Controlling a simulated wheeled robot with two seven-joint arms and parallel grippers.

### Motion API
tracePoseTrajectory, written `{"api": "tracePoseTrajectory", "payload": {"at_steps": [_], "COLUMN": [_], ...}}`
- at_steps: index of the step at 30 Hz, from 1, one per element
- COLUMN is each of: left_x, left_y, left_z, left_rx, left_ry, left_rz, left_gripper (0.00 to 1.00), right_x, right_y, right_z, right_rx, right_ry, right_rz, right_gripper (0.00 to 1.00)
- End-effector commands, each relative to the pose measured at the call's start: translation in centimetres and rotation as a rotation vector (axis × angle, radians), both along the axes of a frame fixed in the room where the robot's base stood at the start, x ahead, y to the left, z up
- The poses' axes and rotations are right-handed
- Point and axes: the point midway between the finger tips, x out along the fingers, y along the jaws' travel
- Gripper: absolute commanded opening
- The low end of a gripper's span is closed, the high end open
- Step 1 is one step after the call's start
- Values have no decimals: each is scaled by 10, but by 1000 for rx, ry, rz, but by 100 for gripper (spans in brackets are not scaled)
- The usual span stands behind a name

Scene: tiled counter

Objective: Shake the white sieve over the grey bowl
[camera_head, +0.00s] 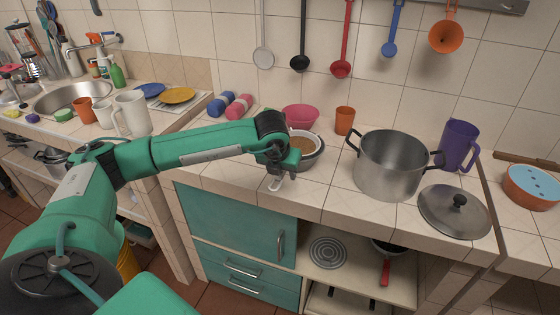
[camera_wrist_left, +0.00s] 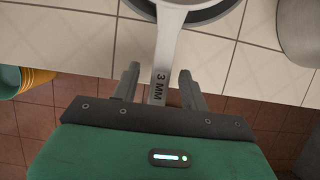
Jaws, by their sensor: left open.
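The white sieve (camera_head: 317,141) rests in the grey bowl (camera_head: 314,160) on the counter, with something brownish inside. Its handle sticks out toward the counter's front edge. In the left wrist view the white sieve's handle (camera_wrist_left: 168,45), marked "3 MM", runs between the fingers of my left gripper (camera_wrist_left: 159,75). The fingers are open, one on each side of the handle, with gaps visible. The grey bowl's rim (camera_wrist_left: 205,14) shows at the top of that view. In the head view my left gripper (camera_head: 276,182) hangs at the handle, hiding part of the bowl. My right gripper is not in view.
A large steel pot (camera_head: 388,170) stands right of the bowl, with a lid (camera_head: 455,210) beside it. A pink bowl (camera_head: 300,116) and an orange cup (camera_head: 344,121) stand behind. Utensils hang above, including a red ladle (camera_head: 341,69). Free tiles lie between bowl and pot.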

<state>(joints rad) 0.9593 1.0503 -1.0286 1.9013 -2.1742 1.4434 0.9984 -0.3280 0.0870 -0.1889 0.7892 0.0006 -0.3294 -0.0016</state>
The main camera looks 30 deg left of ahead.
Motion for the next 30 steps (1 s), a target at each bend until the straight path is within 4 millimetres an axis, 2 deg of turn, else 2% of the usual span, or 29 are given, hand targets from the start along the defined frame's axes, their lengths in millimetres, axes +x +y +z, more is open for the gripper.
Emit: {"api": "tracePoseTrajectory", "payload": {"at_steps": [12, 19, 20, 21, 24, 30], "left_x": [3, 3, 3, 3, 3, 4], "left_y": [1, 1, 1, 1, 1, 1], "left_z": [-8, -7, -7, -7, -7, -3], "left_rx": [0, 0, 0, 0, 0, -1], "left_ry": [-1, 0, 0, -2, -2, -2], "left_rz": [0, 0, 0, 0, 0, 1], "left_gripper": [45, 0, 0, 17, 0, 0], "right_x": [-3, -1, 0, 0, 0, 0], "right_y": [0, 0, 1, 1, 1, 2], "right_z": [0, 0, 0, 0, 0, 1], "right_rx": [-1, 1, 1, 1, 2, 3], "right_ry": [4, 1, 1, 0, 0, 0], "right_rz": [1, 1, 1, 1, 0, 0], "right_gripper": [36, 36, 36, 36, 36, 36]}}
